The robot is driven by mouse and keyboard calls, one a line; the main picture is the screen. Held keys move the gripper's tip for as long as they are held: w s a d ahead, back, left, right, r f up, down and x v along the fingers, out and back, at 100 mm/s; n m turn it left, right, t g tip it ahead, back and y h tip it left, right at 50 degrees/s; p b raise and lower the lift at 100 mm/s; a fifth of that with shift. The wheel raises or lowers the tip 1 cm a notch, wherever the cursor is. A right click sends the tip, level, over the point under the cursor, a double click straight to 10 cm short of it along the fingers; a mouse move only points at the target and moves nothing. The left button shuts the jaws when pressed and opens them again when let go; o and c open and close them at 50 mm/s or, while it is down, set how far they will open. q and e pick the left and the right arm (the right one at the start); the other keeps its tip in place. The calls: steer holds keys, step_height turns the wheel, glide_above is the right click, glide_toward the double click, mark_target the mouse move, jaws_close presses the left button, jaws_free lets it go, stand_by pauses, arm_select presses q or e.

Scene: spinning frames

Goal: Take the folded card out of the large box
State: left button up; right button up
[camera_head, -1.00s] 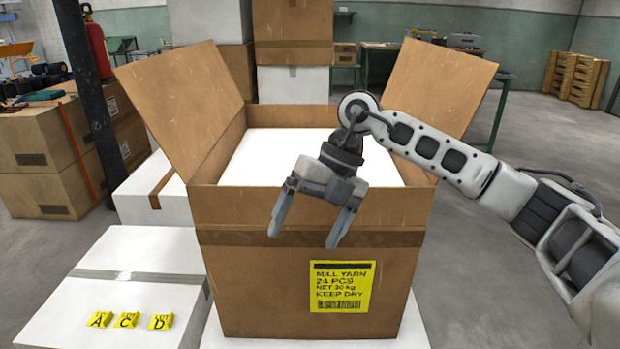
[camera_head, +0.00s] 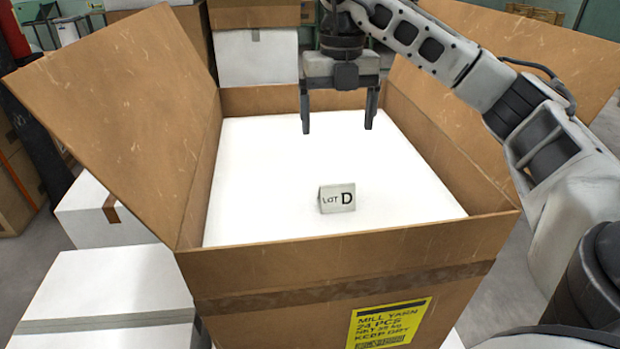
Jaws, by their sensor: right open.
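The large box (camera_head: 330,260) is brown cardboard with its side flaps open and a yellow label on its front. Inside is a flat white surface. The folded card (camera_head: 337,198) is small and white, marked "LOT D", and stands tent-like on that surface towards the front. My right gripper (camera_head: 338,122) is open and empty, pointing down over the back part of the box, behind and apart from the card. My left gripper is not in view.
The left flap (camera_head: 130,120) slants outward and the right flap (camera_head: 510,70) lies behind my right arm. White cartons (camera_head: 115,290) stand left of the box. More boxes (camera_head: 257,58) are stacked behind it. The white surface around the card is clear.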

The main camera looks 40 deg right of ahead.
steer(key=b, duration=0.1)
glide_toward(338, 184)
step_height(338, 184, down, 5)
steer(key=shift+a+f, duration=0.1)
steer(key=shift+a, duration=0.05)
steer(key=shift+f, duration=3.1)
steer(key=c, duration=1)
